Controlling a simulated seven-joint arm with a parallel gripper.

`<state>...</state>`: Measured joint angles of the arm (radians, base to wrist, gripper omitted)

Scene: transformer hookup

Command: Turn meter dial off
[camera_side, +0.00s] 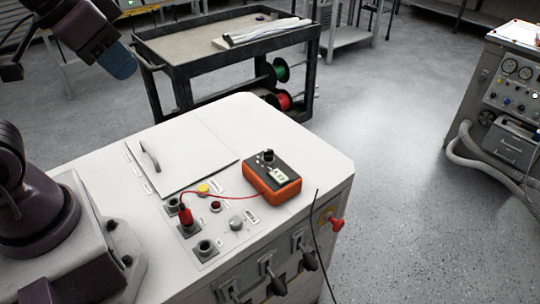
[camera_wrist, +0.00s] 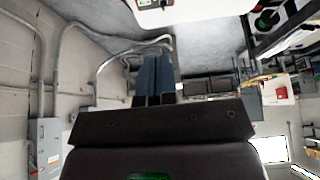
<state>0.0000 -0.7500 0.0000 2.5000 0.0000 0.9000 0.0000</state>
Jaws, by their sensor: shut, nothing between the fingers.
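The meter (camera_side: 288,187) is an orange box with a black face, a small pale display and a dark dial (camera_side: 267,156) near its far edge. It lies on the white cabinet top. A thin red lead runs from it to a red plug (camera_side: 186,216) standing in a socket on the panel. The dial's exact setting is too small to read. My gripper (camera_side: 122,66) is high at the upper left in the side view, well away from the meter. In the wrist view its blue fingers (camera_wrist: 155,64) are together with nothing between them. The meter is not clearly seen there.
The cabinet top (camera_side: 290,135) has a handled lid (camera_side: 185,155), and several sockets and buttons beside the meter. Lever switches (camera_side: 268,268) and a red knob (camera_side: 336,223) are on its front. A black cart (camera_side: 180,45) stands behind. A black cable rises at the front right.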

